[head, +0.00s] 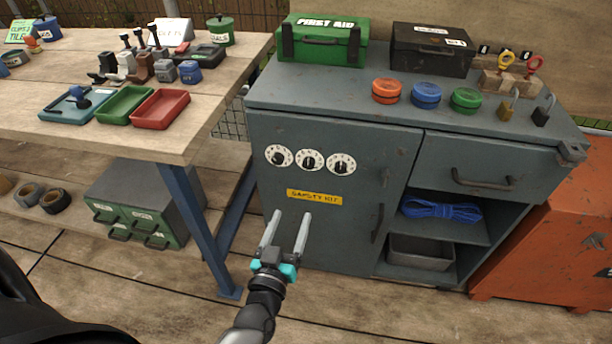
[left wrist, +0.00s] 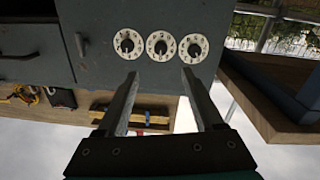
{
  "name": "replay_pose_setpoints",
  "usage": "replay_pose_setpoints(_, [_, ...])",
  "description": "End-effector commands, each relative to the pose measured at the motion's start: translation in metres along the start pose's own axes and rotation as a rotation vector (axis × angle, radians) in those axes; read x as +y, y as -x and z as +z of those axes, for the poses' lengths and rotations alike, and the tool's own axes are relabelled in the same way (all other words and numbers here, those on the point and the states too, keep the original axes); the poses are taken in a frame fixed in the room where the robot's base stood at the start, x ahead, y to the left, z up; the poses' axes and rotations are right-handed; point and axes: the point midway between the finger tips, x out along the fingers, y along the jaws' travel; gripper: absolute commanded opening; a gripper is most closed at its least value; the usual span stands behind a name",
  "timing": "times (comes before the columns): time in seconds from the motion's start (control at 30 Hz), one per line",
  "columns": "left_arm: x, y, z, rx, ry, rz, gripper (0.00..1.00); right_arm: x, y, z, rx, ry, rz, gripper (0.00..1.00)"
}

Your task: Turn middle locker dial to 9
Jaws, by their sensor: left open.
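Three white round dials with black knobs sit in a row on the grey locker door (head: 350,235). The middle dial (head: 311,160) is between the left dial (head: 279,157) and the right dial (head: 341,164). It also shows in the left wrist view (left wrist: 160,46), where the picture is turned over. Its numbers are too small to read. My left gripper (head: 290,218) is open and empty, below the dials and in front of the door. Its fingers point up toward the dials and do not touch them in the left wrist view (left wrist: 158,75). My right gripper is not in view.
A yellow label (head: 314,196) is under the dials. A wooden workbench (head: 200,120) with a blue leg (head: 200,220) stands close on the left. A door handle (head: 378,222) sticks out at the right. A first aid box (head: 322,42) and coloured round tins stand on top.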

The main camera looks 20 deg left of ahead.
Motion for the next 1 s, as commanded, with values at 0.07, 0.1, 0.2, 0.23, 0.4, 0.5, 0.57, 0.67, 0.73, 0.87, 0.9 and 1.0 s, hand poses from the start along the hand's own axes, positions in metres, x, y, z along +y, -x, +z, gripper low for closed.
replay_pose_setpoints(0.07, [-0.001, -0.003, -0.004, 0.015, 0.004, -0.007, 0.69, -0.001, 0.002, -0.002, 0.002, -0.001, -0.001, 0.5])
replay_pose_setpoints(0.1, [-0.001, -0.005, -0.005, 0.017, 0.004, -0.008, 0.69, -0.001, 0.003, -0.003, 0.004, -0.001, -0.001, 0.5])
replay_pose_setpoints(0.2, [-0.002, -0.016, -0.005, 0.019, 0.005, -0.008, 0.69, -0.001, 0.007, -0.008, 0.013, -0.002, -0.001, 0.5])
replay_pose_setpoints(0.23, [-0.001, -0.02, -0.005, 0.018, 0.005, -0.007, 0.69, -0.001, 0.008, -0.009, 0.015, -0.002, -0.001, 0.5])
replay_pose_setpoints(0.4, [-0.001, -0.05, -0.005, 0.019, 0.006, -0.007, 0.69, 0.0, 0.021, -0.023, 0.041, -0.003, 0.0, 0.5])
replay_pose_setpoints(0.5, [-0.001, -0.067, -0.004, 0.017, 0.005, -0.006, 0.69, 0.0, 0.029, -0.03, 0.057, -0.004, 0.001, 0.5])
replay_pose_setpoints(0.57, [-0.001, -0.077, -0.004, 0.017, 0.005, -0.006, 0.69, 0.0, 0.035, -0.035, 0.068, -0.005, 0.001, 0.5])
replay_pose_setpoints(0.67, [-0.001, -0.093, -0.004, 0.016, 0.005, -0.006, 0.69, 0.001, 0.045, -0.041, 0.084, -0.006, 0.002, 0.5])
replay_pose_setpoints(0.73, [-0.001, -0.104, -0.005, 0.016, 0.006, -0.005, 0.69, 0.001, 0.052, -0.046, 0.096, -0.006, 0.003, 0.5])
replay_pose_setpoints(0.87, [-0.001, -0.123, -0.005, 0.015, 0.005, -0.005, 0.69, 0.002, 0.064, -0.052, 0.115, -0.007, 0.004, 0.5])
replay_pose_setpoints(0.9, [-0.001, -0.128, -0.005, 0.014, 0.006, -0.005, 0.69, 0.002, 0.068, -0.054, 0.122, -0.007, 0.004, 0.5])
replay_pose_setpoints(1.0, [-0.001, -0.139, -0.005, 0.014, 0.004, -0.005, 0.69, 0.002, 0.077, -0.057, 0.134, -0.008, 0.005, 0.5])
